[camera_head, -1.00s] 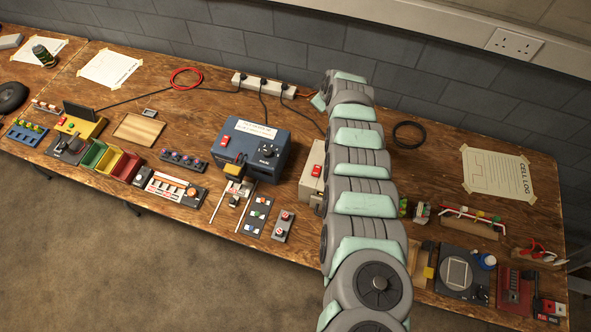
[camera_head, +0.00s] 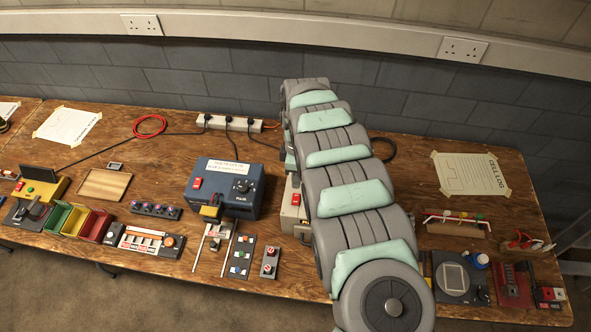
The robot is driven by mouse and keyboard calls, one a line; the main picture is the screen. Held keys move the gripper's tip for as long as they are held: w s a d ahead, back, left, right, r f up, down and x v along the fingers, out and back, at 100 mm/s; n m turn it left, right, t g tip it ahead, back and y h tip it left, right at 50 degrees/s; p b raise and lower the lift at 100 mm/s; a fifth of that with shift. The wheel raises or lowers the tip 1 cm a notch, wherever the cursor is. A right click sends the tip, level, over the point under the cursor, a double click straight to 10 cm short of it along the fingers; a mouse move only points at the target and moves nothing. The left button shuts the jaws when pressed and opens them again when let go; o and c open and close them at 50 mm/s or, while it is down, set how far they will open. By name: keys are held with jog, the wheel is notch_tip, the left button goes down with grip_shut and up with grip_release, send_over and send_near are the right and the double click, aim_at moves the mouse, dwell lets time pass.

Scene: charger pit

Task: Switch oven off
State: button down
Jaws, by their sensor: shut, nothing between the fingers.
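No thing in view is clearly marked as the oven. A beige box (camera_head: 289,208) with a red switch (camera_head: 296,199) stands right of the middle, its right side hidden by my arm. A blue box (camera_head: 222,187) left of it has a red switch (camera_head: 196,183), a black knob (camera_head: 242,186) and a white label on top. I cannot tell from the picture which of these is the oven. My arm rises from the bottom right of centre towards the back of the bench. My gripper is hidden behind it.
A power strip (camera_head: 235,125) with black plugs lies behind the blue box. Small switch panels and coloured bins (camera_head: 57,217) line the front left. A cell log sheet (camera_head: 470,173) lies at the back right, with a dark square device (camera_head: 455,277) and other small items in front.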

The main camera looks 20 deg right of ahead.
aim_at(295, 202)
jog(key=f, duration=0.5)
jog(key=s+f, duration=0.1)
jog(key=f, duration=0.1)
jog(key=shift+a+f, duration=0.3)
jog(key=shift+f, duration=0.05)
jog(key=shift+w, duration=0.1)
